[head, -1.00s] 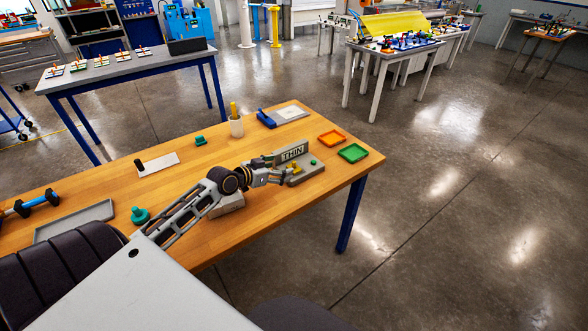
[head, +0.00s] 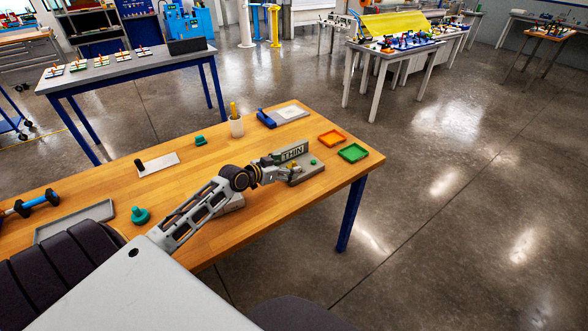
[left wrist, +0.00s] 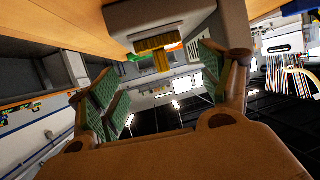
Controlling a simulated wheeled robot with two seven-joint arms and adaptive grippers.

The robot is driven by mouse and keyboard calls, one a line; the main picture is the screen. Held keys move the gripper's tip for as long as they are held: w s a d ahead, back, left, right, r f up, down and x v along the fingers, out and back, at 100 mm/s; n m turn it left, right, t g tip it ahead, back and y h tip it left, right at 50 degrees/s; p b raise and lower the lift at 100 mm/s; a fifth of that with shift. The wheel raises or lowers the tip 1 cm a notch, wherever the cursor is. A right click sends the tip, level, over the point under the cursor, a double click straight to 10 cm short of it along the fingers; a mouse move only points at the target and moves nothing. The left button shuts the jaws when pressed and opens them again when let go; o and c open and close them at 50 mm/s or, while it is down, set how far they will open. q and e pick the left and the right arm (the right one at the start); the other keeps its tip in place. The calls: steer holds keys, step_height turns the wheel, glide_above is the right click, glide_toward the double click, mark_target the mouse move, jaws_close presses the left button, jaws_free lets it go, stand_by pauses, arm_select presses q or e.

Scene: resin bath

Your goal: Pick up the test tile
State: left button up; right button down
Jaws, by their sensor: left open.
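In the left wrist view, a yellow T-shaped piece (left wrist: 158,52), which may be the test tile, shows at the grey fixture (left wrist: 160,14). My left gripper (head: 284,176) is at the fixture's front left. In the left wrist view the green-padded fingers of my left gripper (left wrist: 160,82) are apart, with the yellow piece ahead between them and nothing held. In the head view the gripper hides the yellow piece. My right gripper is not seen.
An orange tray (head: 332,138) and a green tray (head: 354,152) lie right of the fixture. A teal knob (head: 140,215) and grey tray (head: 85,220) are at the left.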

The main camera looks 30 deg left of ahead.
mark_target(294, 163)
arm_select(q)
steer(key=shift+w, duration=0.1)
steer(key=shift+x, duration=2.5)
steer(key=shift+a+r, duration=0.1)
steer(key=shift+r, duration=0.05)
steer(key=c, duration=1.2)
steer(key=shift+o, duration=0.2)
steer(key=shift+r, duration=0.1)
steer(key=shift+r, duration=4.95)
